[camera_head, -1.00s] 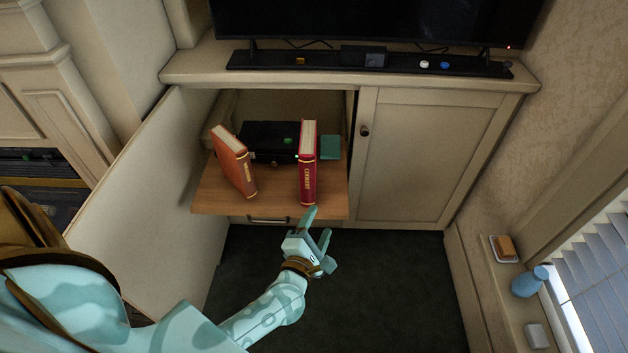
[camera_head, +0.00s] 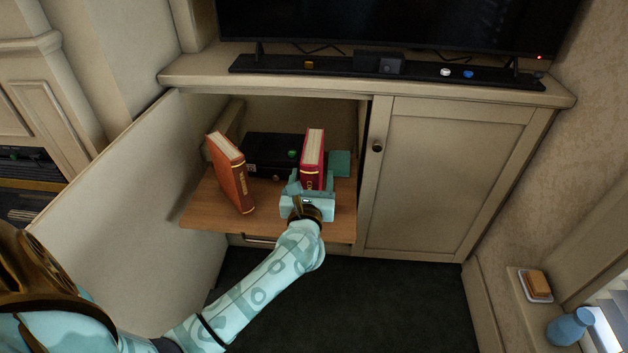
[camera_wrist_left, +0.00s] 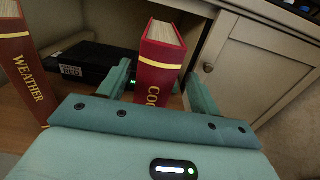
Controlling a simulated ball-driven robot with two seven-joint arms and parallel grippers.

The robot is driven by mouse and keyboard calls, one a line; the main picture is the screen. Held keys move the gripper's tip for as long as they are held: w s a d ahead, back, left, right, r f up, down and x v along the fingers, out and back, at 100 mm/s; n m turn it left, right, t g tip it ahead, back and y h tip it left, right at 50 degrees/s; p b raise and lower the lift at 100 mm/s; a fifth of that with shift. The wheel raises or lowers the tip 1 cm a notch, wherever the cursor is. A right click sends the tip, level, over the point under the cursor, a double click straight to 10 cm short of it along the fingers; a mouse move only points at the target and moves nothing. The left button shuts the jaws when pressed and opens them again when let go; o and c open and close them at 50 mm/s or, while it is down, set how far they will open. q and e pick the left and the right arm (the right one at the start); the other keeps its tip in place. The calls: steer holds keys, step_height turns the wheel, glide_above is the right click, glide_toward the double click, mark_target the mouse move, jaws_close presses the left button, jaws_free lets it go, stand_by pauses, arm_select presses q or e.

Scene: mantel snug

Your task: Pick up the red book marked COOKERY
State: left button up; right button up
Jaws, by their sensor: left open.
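The red book marked COOKERY (camera_head: 312,160) stands upright on the pull-out wooden shelf, spine towards me. Its lower spine is hidden behind my left gripper in the head view. In the left wrist view the red book (camera_wrist_left: 160,72) stands between the two fingers, with "COO" readable on the spine. My left gripper (camera_head: 308,182) is open, with a finger on each side of the book; I cannot tell whether either touches it. It also shows in the left wrist view (camera_wrist_left: 158,92). My right gripper is not in view.
An orange-brown book marked WEATHER (camera_head: 231,172) leans to the left of the red book. A black box (camera_head: 270,152) lies behind, and a green object (camera_head: 340,163) sits at right. The open cabinet door (camera_head: 130,200) stands left; the closed door (camera_head: 440,180) is right.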

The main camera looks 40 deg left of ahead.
arm_select(q)
steer(key=b+x, duration=0.1)
steer(key=x, duration=0.4)
steer(key=shift+s+a+f+b, duration=0.1)
steer(key=shift+a+b, duration=0.15)
steer(key=shift+b, duration=0.1)
steer(key=shift+c, duration=0.3)
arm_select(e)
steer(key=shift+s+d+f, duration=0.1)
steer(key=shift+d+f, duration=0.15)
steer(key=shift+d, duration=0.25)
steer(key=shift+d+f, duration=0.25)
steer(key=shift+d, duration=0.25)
arm_select(q)
jaws_close()
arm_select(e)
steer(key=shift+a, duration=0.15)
